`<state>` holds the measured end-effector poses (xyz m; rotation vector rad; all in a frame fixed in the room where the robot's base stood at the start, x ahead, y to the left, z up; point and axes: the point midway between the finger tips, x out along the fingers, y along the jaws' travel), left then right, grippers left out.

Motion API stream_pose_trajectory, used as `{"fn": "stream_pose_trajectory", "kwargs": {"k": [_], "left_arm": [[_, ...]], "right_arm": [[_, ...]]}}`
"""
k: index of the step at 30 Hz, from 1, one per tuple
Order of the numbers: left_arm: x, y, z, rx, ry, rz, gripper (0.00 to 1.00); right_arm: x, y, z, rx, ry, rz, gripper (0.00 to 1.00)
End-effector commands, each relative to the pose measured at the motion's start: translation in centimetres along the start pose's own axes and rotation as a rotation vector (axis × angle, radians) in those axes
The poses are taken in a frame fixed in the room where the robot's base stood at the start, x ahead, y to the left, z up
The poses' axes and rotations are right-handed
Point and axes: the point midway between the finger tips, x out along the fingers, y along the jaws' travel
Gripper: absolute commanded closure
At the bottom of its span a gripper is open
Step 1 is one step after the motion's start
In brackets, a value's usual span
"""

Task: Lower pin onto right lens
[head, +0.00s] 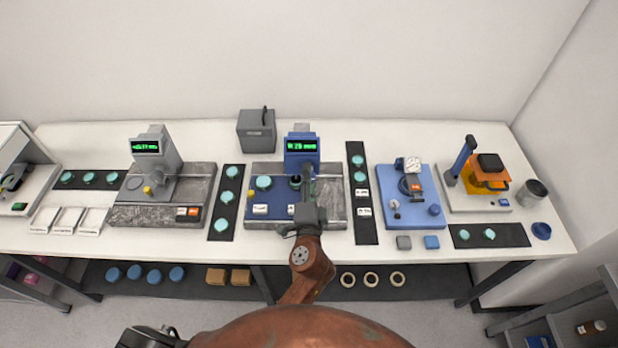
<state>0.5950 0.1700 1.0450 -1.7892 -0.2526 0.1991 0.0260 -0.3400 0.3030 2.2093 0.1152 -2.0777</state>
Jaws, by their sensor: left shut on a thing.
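The blue gauge (301,146) with a green display stands at the middle of the table, on a blue and grey base (335,215). A teal lens (264,183) lies on the left part of this base. My left gripper (307,182) reaches in over the base from the front, just below the display head. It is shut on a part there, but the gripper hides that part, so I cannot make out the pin. A dark round piece (295,182) shows beside its fingers. I cannot tell whether anything touches a lens.
Black strips with teal lenses flank the gauge, at left (226,200) and right (362,215). A grey gauge (152,150) stands further left. A blue plate with a dial (408,205) and an orange device (485,175) stand right. A grey box (256,130) stands behind.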

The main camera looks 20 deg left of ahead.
Motion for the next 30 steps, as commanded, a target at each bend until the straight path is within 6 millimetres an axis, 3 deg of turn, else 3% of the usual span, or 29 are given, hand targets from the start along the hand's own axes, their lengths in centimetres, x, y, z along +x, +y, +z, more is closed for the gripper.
{"fn": "stream_pose_trajectory", "kwargs": {"k": [17,18,25,30], "left_arm": [[0.00,0.07,0.04,-0.030,-0.001,0.002,0.95],[0.00,0.08,0.04,-0.030,-0.001,0.002,0.69],[0.00,0.06,0.01,-0.030,-0.001,0.001,0.53],[0.00,0.04,-0.01,-0.030,0.000,0.001,0.52]], "right_arm": [[0.23,0.00,0.08,0.000,-0.001,0.000,0.60],[0.23,0.00,0.09,0.000,-0.001,0.000,0.60],[0.22,0.01,0.09,0.000,-0.001,0.000,0.60],[0.22,0.01,0.09,0.000,-0.001,0.000,0.60]]}}
